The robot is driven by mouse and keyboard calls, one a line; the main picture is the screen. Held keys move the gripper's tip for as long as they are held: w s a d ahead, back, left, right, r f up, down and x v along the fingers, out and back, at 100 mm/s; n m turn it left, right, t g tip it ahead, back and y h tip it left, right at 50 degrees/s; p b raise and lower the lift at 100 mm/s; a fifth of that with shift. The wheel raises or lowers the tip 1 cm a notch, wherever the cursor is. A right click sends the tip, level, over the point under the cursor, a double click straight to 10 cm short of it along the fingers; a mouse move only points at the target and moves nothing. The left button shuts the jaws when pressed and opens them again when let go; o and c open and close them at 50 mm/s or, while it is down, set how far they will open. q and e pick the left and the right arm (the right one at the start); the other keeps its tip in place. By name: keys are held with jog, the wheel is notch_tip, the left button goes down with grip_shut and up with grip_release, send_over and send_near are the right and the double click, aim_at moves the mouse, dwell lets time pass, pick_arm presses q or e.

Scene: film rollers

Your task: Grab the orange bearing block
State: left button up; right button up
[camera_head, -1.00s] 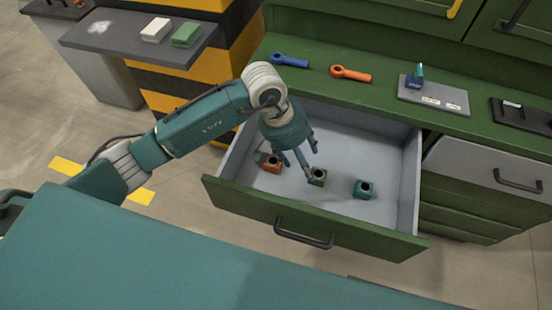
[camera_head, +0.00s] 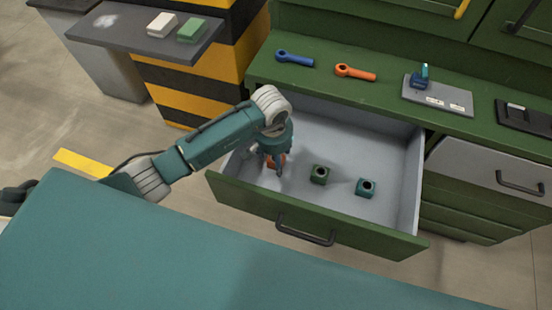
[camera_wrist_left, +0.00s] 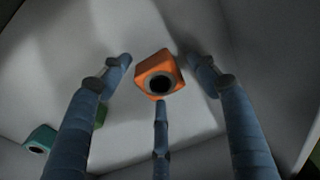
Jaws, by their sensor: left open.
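The orange bearing block (camera_wrist_left: 157,72) lies on the drawer floor, with a dark round hole facing up. In the left wrist view it sits between the spread fingers of my left gripper (camera_wrist_left: 160,80), which is open. In the head view the left gripper (camera_head: 275,160) is low over the left part of the drawer and partly hides the orange block (camera_head: 280,161). I cannot tell whether any finger touches the block. My right gripper is not in view.
The open drawer (camera_head: 262,203) also holds a green block (camera_head: 320,175) and a teal block (camera_head: 366,188) to the right. Its walls surround the gripper closely at left. Blue (camera_head: 294,58) and orange (camera_head: 355,72) wrenches lie on the counter (camera_head: 385,95) behind.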

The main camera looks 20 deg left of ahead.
pick_arm(q)
jog(key=shift+f, duration=0.5)
jog(key=shift+c, duration=0.2)
grip_shut()
jog(key=shift+w+r, duration=0.1)
jog(key=shift+w, duration=0.05)
jog(key=shift+r, duration=0.1)
